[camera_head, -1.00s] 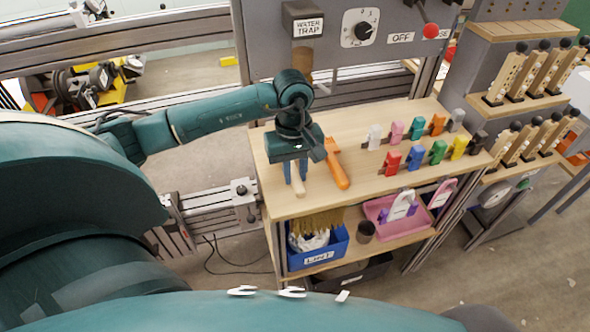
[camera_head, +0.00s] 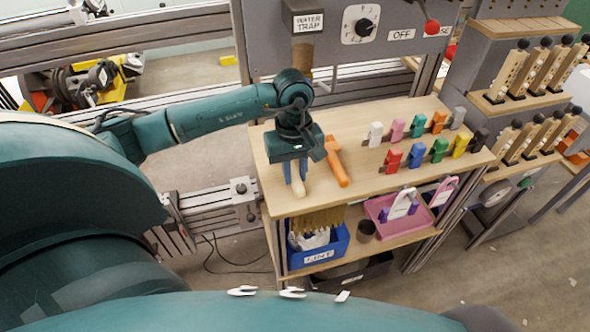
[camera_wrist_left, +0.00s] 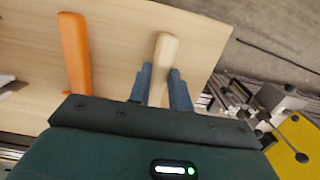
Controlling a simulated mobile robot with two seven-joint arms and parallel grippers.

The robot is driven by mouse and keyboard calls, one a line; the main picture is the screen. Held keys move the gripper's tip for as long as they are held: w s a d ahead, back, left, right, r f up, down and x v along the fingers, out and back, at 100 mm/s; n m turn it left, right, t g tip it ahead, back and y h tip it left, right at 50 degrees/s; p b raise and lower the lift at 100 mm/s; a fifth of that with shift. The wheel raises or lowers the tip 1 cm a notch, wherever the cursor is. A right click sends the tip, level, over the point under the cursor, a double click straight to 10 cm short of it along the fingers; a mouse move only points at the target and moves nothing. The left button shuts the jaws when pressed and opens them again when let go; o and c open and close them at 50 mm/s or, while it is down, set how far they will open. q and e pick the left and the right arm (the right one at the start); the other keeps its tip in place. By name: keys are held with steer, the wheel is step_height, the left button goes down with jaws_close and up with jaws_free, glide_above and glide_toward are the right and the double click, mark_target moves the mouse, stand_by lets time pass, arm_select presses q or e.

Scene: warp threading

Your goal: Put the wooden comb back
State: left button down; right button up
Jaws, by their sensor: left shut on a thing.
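The wooden comb (camera_head: 299,187) shows as a pale wooden handle at the left end of the wooden table top (camera_head: 365,186). My left gripper (camera_head: 294,172) is low over the table, shut on this handle. In the left wrist view the handle of the wooden comb (camera_wrist_left: 166,50) stands out between the two blue-grey fingers of my left gripper (camera_wrist_left: 160,82). The comb's other end is hidden under the gripper, so I cannot tell whether it touches the table. My right gripper is not in view.
An orange-handled tool (camera_head: 337,164) lies close to the right of my left gripper. Several coloured clips (camera_head: 414,156) stand in rows farther right. A blue bin (camera_head: 319,257) and a pink tray (camera_head: 420,222) are on the shelf below. The table's front middle is clear.

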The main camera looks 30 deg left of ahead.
arm_select(q)
steer(key=c, duration=0.8)
jaws_free()
steer(key=shift+r, duration=0.2)
steer(key=r+p, duration=0.2)
steer(key=r, duration=0.1)
steer(key=s+d+r+p, duration=0.1)
steer(key=r, duration=0.1)
steer(key=s+d+r+p, duration=0.1)
steer(key=r+p, duration=0.1)
steer(key=r, duration=0.1)
steer(key=shift+d+r+p, duration=0.15)
steer(key=shift+r+p, duration=0.15)
steer(key=shift+r, duration=0.05)
stand_by(0.4)
